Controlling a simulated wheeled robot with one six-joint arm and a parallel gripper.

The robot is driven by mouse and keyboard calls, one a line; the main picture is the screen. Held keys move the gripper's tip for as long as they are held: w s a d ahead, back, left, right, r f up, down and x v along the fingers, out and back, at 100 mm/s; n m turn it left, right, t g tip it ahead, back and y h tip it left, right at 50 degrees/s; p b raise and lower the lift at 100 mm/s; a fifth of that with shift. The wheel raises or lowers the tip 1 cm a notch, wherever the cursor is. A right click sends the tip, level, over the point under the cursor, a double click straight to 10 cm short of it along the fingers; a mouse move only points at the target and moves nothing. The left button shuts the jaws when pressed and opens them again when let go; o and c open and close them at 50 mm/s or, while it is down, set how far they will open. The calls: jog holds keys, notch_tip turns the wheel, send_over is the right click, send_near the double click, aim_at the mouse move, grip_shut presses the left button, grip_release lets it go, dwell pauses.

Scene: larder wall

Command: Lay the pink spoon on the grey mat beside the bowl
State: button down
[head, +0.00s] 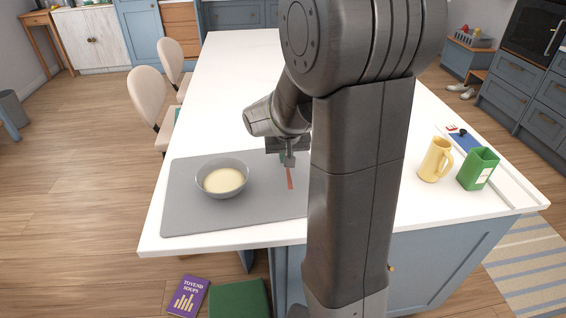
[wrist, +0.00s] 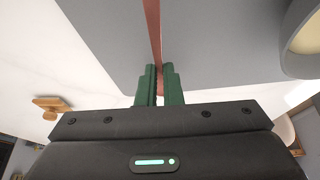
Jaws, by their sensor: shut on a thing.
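A pink spoon (head: 290,179) shows in the head view just below my gripper (head: 288,160), to the right of the bowl. In the wrist view the spoon's handle (wrist: 152,35) runs up from between the green fingers of my gripper (wrist: 159,85), which is shut on it. The grey mat (head: 190,217) lies on the white table, with the bowl (head: 238,190) of pale yellow food on its left part. The mat (wrist: 215,40) and part of the bowl (wrist: 290,50) also show in the wrist view. I cannot tell whether the spoon touches the mat.
A yellow jug (head: 435,160) and a green tin (head: 478,169) stand at the right of the white table (head: 240,80). A wooden object (wrist: 52,106) shows in the wrist view. Cream chairs (head: 148,98) stand along the left edge. My arm hides the mat's right end.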

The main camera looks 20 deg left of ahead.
aim_at(288, 171)
jog(key=shift+f, duration=1.15)
jog(key=shift+f, duration=0.15)
jog(key=c, duration=1.6)
grip_release()
jog(key=shift+r, duration=0.3)
jog(key=v, duration=1.1)
jog(key=shift+s+r, duration=0.15)
jog(key=shift+r, duration=0.15)
